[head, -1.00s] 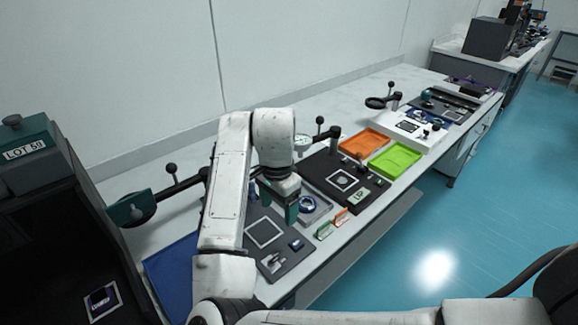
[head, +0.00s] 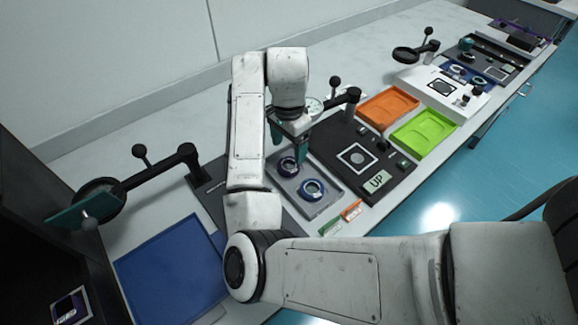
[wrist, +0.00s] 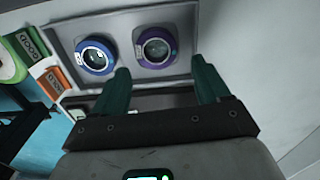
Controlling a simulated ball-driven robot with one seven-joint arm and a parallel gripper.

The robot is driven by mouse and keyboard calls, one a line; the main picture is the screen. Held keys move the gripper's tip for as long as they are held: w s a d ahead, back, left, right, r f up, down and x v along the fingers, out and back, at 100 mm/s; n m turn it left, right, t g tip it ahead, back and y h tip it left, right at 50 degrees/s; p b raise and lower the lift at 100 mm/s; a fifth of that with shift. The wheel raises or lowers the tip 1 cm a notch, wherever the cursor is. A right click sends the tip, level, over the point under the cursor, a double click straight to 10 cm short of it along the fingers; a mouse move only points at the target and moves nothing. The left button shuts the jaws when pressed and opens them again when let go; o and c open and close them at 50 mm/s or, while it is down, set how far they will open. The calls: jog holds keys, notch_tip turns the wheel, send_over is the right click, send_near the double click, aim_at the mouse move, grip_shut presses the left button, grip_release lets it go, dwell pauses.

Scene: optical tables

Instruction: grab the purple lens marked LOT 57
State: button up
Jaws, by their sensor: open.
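The purple-ringed lens (wrist: 157,48) sits in a shallow grey tray (wrist: 187,27) on the bench. A blue-ringed lens (wrist: 96,54) sits beside it in the same tray. In the head view the purple lens (head: 288,167) is the one nearer my gripper (head: 288,151), and the blue one (head: 312,190) is nearer the front edge. My gripper is open and empty; its teal fingers (wrist: 160,66) point toward the purple lens, which appears between and just beyond their tips in the wrist view. No LOT marking is readable on either lens.
A black board (head: 331,158) with an UP label lies right of the tray. Orange (head: 389,107) and green (head: 424,133) trays lie beyond it. A stand with a jointed arm (head: 341,100) rises behind the tray, close to my gripper. A blue mat (head: 170,270) lies left.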

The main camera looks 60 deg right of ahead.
aim_at(288, 165)
jog(key=shift+s+a+f, duration=0.1)
jog(key=shift+a+f, duration=0.1)
jog(key=shift+f, duration=1.2)
jog(key=shift+s+a+f, duration=0.1)
jog(key=shift+a+f, duration=0.05)
jog(key=shift+f, duration=1.2)
jog(key=c, duration=0.8)
jog(key=shift+r, duration=0.1)
jog(key=shift+c, duration=0.2)
